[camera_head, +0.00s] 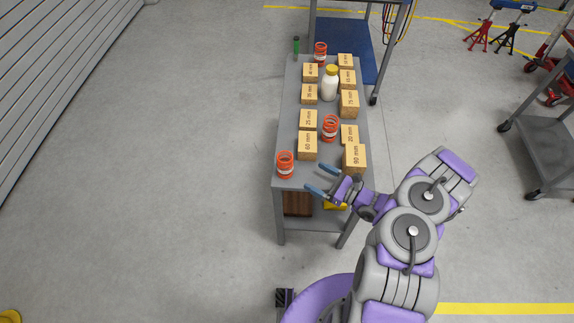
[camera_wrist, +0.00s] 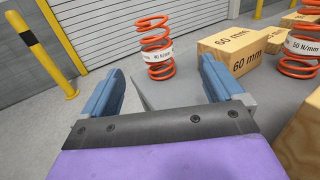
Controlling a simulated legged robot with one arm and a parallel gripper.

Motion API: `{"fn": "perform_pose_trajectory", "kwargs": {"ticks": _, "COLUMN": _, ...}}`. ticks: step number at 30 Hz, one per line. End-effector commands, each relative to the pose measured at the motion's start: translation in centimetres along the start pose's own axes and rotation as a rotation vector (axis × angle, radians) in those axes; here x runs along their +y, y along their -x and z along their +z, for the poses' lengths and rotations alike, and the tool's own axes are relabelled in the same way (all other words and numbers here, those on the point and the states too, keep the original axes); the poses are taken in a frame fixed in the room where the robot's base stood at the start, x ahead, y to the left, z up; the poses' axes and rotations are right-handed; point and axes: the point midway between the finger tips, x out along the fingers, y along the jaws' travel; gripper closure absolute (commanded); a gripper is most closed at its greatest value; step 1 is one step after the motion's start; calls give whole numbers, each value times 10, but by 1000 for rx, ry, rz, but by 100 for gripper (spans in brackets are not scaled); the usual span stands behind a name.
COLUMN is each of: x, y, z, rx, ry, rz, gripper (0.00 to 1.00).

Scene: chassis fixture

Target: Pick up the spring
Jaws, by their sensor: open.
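Three orange-red coil springs stand upright on the grey table: a front-left spring (camera_head: 285,165), a middle spring (camera_head: 330,128) and a far spring (camera_head: 320,53). My gripper (camera_head: 307,176) is open and empty at the table's front edge, to the right of the front-left spring and apart from it. In the wrist view, a spring with a white label (camera_wrist: 156,48) stands beyond and between the open blue fingers of my gripper (camera_wrist: 161,68). Another spring (camera_wrist: 300,45), labelled 50 N/mm, is at the right, partly cut off by the frame.
Several wooden blocks with mm labels stand in two rows on the table (camera_head: 285,112). The 60 mm block (camera_head: 307,146) is behind the front-left spring, and the 90 mm block (camera_head: 354,158) is at the front right. A white bottle (camera_head: 330,86) and a green object (camera_head: 296,46) stand farther back.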

Motion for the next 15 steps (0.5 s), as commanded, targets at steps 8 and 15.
{"fn": "perform_pose_trajectory", "kwargs": {"ticks": 8, "x": 3, "y": -58, "z": -1, "rx": -1, "ry": 3, "rz": 7, "gripper": 6}}
{"fn": "perform_pose_trajectory", "kwargs": {"ticks": 15, "x": 1, "y": -81, "z": 1, "rx": -3, "ry": 0, "rz": 3, "gripper": 6}}
